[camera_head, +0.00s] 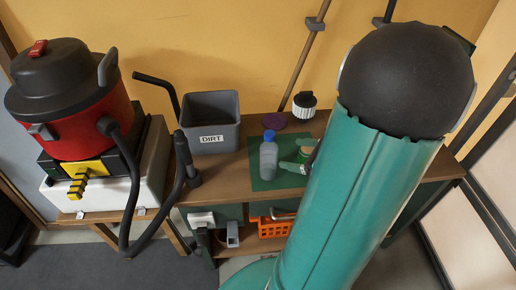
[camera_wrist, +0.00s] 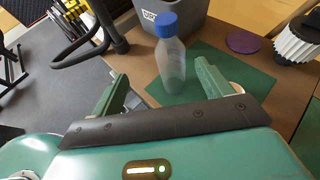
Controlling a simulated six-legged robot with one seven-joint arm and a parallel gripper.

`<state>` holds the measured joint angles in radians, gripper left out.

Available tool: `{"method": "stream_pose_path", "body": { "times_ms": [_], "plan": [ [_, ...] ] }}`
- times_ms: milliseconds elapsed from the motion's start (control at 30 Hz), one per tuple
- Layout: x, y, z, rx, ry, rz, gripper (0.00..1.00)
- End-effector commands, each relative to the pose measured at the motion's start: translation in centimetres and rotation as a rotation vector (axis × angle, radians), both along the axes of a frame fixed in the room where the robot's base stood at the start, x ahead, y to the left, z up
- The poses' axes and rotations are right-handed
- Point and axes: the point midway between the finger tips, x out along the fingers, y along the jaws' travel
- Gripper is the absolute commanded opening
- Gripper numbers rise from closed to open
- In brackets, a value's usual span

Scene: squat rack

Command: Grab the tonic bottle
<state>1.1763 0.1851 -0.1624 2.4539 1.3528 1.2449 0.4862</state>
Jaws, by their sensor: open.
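The tonic bottle, which I take to be the clear bottle with a blue cap (camera_head: 268,158), stands upright on a dark green mat (camera_head: 258,182) on the wooden bench. In the wrist view the bottle (camera_wrist: 171,62) stands just ahead of my gripper (camera_wrist: 163,88). The gripper is open, its green fingers apart, one to each side of the bottle's lower part. No contact shows, and I cannot tell how far the bottle is between the fingers. In the head view the gripper (camera_head: 294,166) is close to the bottle's right, partly hidden by my arm.
A grey bin marked DIRT (camera_head: 211,122) stands behind left of the bottle. A red and black vacuum (camera_head: 80,105) with its hose (camera_head: 135,185) is further left. A purple disc (camera_head: 274,121) and a white-and-black filter (camera_head: 304,104) lie behind. An orange basket (camera_head: 274,228) sits below.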

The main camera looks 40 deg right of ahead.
Motion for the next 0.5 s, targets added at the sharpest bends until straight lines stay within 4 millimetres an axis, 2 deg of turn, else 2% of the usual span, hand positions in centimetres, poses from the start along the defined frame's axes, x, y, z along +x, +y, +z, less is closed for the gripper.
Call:
{"method": "stream_pose_path", "body": {
  "times_ms": [67,167,500],
  "plan": [
    [-0.8,-1.3,-0.5,0.038,-0.010,-0.067,0.78],
    [-0.5,-1.6,-0.9,0.055,-0.016,-0.092,0.78],
    [5.3,-0.3,-3.2,0.053,-0.015,-0.084,0.78]
  ]
}}
